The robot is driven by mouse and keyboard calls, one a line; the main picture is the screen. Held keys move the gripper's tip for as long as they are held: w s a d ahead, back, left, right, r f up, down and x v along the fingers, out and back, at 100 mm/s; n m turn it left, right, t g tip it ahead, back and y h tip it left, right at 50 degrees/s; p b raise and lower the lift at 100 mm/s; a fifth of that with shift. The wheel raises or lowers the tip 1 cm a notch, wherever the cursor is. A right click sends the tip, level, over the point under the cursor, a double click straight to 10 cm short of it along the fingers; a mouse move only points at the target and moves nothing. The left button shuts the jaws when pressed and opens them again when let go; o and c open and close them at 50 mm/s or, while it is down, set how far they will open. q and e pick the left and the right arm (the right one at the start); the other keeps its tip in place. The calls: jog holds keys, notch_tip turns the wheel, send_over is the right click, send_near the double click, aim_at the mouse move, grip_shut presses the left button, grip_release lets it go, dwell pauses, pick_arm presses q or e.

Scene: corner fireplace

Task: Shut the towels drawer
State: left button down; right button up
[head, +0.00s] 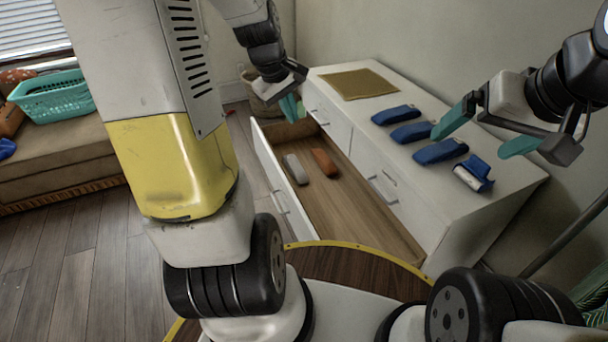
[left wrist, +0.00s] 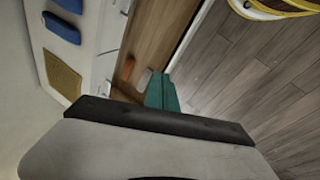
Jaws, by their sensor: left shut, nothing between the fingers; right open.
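The open drawer (head: 350,210) is pulled well out from the white cabinet (head: 460,215). A grey-white item (head: 296,169) and an orange-brown item (head: 325,162) lie on its wooden floor. My left gripper (head: 289,106) is shut and empty, by the drawer's far end in the head view. In the left wrist view its teal fingers (left wrist: 161,92) overlap the end of the drawer front; I cannot tell whether they touch it. My right gripper (head: 485,135) is open and empty above the cabinet top.
Several blue rolled items (head: 410,132) and a mustard cloth (head: 355,84) lie on the cabinet top. A wicker basket (head: 262,92) stands behind the drawer. A teal laundry basket (head: 52,97) sits on a bench at left. The wooden floor (head: 75,250) left of the drawer is clear.

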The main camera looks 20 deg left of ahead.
pick_arm(q)
jog(key=w+a+f+n, duration=0.3)
jog(key=a+f+n, duration=0.1)
jog(key=f, duration=0.5)
jog(key=w+a+f+n, duration=0.2)
jog(key=a+f+n, duration=0.1)
jog(key=f, duration=0.5)
jog(key=n+g+h, duration=0.1)
jog(key=n+h, duration=0.1)
jog(key=n, duration=0.6)
send_over(296, 210)
jog(key=s+a, duration=0.1)
jog(key=a, duration=0.1)
notch_tip(296, 210, down, 28)
